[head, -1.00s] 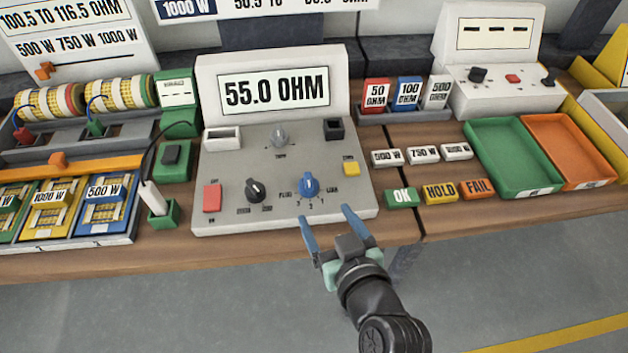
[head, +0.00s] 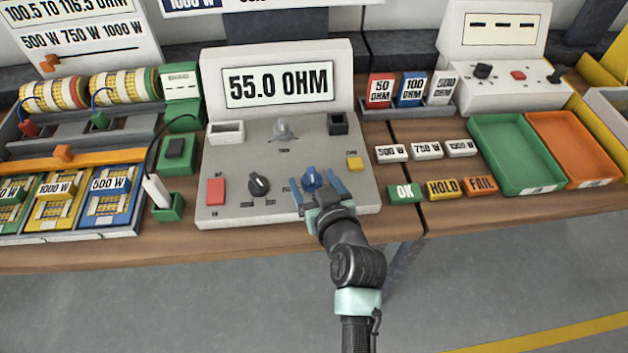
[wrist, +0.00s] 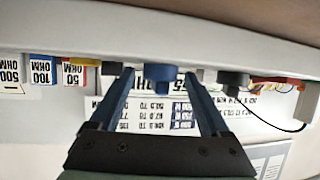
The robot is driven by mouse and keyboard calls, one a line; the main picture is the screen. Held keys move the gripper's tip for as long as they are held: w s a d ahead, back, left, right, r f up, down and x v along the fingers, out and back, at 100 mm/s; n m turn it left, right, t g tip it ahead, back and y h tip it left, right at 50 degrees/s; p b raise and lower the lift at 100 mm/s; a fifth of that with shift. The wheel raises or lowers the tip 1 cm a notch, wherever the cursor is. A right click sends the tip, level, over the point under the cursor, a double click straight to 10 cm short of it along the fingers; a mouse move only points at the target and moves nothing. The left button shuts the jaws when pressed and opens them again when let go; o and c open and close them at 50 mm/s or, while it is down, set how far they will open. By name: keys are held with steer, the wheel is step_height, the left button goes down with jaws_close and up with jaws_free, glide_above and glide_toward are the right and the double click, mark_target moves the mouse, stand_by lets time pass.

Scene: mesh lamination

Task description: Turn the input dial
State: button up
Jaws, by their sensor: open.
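A grey tester box (head: 219,212) stands on the bench with its screen (head: 278,87) reading 55.0 OHM. Its sloped panel carries a blue dial (head: 312,177), a black dial (head: 258,186) and a grey knob (head: 282,130). The small labels are too blurred to tell which is named input. My gripper (head: 315,184) is open at the blue dial, one blue finger on each side. In the wrist view, the blue dial (wrist: 158,76) shows between the spread fingers, apart from both; a dark dial (wrist: 232,78) lies outside the right finger.
A red button (head: 216,191) and a yellow button (head: 354,163) sit on the panel. OK, HOLD and FAIL blocks (head: 442,189) lie to the right, near green (head: 513,187) and orange trays. Coils, coloured cards and a cabled probe (head: 157,194) are at left.

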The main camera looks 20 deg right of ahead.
jaws_close()
steer(key=shift+f+b, duration=0.15)
steer(key=shift+b, duration=0.3)
steer(key=shift+d+f+n+y+b, duration=0.15)
steer(key=shift+n+y+b, duration=0.4)
steer(key=shift+b, duration=0.35)
steer(key=n+y+b, duration=0.2)
steer(key=b, duration=0.1)
steer(key=shift+d+y, duration=0.2)
steer(key=shift+y, duration=0.15)
steer(key=n+y+b, duration=0.1)
steer(key=n+g+y+b, duration=0.1)
steer(key=n+y+b, duration=0.1)
steer(key=n+g+y+b, duration=0.1)
steer(key=y+b, duration=0.1)
steer(key=shift+w+d+r+n, duration=0.1)
steer(key=shift+d+r+n, duration=0.05)
steer(key=shift+r+n, duration=0.15)
jaws_free()
